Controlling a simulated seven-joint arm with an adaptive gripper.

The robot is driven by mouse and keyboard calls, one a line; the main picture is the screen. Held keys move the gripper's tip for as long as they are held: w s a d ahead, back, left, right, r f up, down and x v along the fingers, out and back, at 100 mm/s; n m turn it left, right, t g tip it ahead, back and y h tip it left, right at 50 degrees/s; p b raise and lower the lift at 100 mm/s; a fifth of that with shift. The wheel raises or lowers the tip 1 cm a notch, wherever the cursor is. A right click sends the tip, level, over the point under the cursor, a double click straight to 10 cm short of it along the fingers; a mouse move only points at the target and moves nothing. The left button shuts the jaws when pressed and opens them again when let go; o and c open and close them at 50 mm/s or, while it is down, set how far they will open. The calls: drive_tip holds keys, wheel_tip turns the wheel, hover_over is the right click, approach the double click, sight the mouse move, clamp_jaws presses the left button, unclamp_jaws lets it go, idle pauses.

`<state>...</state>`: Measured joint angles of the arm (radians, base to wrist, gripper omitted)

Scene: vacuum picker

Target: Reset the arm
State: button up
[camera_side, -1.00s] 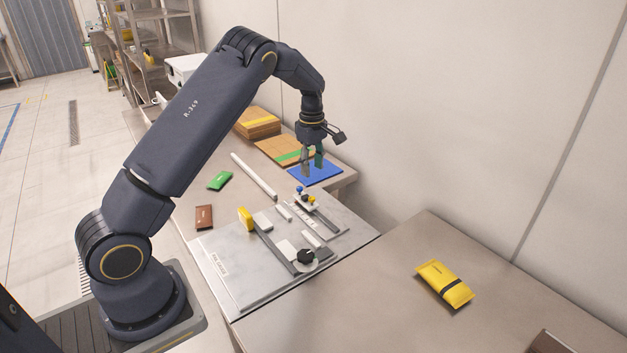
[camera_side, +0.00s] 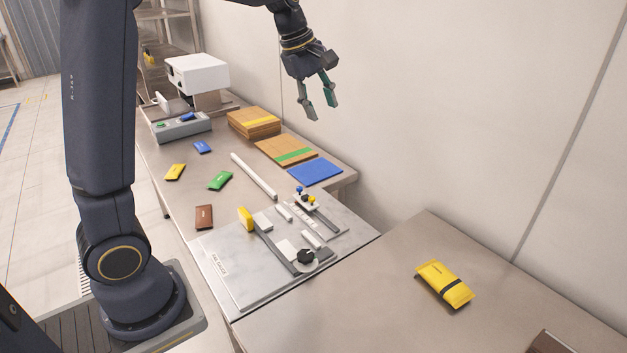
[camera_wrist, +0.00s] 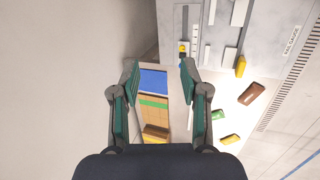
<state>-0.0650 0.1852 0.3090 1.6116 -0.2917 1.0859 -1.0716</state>
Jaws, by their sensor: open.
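My gripper (camera_side: 318,93) is raised high above the back of the table, near the wall. Its two green-padded fingers are apart with nothing between them. In the wrist view the open fingers (camera_wrist: 159,85) frame the blue mat (camera_wrist: 153,80) far below. In the side view the blue mat (camera_side: 315,171) lies flat and bare on the table. My arm stands upright at the left, and its upper part runs out of the top of the side view.
A metal fixture plate (camera_side: 235,269) carries rails and a knob. A white rod (camera_side: 254,177), green packet (camera_side: 220,180), brown packet (camera_side: 204,217) and yellow packet (camera_side: 174,172) lie nearby. Cardboard stacks (camera_side: 254,123) and a white machine (camera_side: 197,74) stand behind. A yellow pouch (camera_side: 444,284) lies right.

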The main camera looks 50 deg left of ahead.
drive_tip(key=s+d+r+m+t, duration=0.1)
drive_tip(key=s+d+r+m, duration=0.1)
drive_tip(key=s+d+m, duration=0.45)
drive_tip(key=s+d+r+m+t, duration=0.1)
drive_tip(key=s+d+r+m, duration=0.15)
drive_tip(key=s, duration=0.65)
drive_tip(key=s+d+f+m+y, duration=0.1)
drive_tip(key=s+f+m, duration=0.6)
drive_tip(key=m, duration=0.1)
drive_tip(key=shift+s+d+f+m, duration=0.15)
drive_tip(key=shift+s+f+m, duration=0.15)
drive_tip(key=shift+f, duration=0.1)
